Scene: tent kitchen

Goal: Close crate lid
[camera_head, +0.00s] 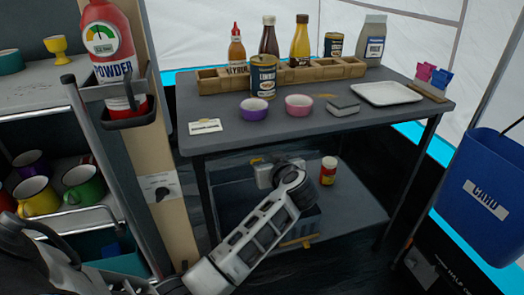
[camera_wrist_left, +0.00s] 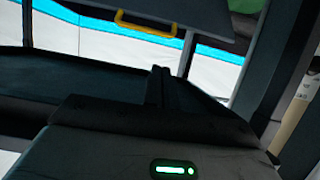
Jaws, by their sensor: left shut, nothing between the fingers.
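The dark blue crate (camera_head: 302,228) sits on the lower shelf under the table, partly hidden by my left arm. A yellow handle shows low on its front. My left gripper (camera_head: 265,174) reaches under the tabletop over the crate. Its fingers (camera_wrist_left: 160,74) are shut and empty, apart from the handle in the picture. Contact with the crate cannot be told. My right gripper is not in view.
The grey table (camera_head: 225,143) overhangs the shelf, and its legs flank the space. A small red-and-yellow jar (camera_head: 328,171) stands right of the crate. A blue bin (camera_head: 482,205) hangs at right. A rack with mugs (camera_head: 84,185) stands at left.

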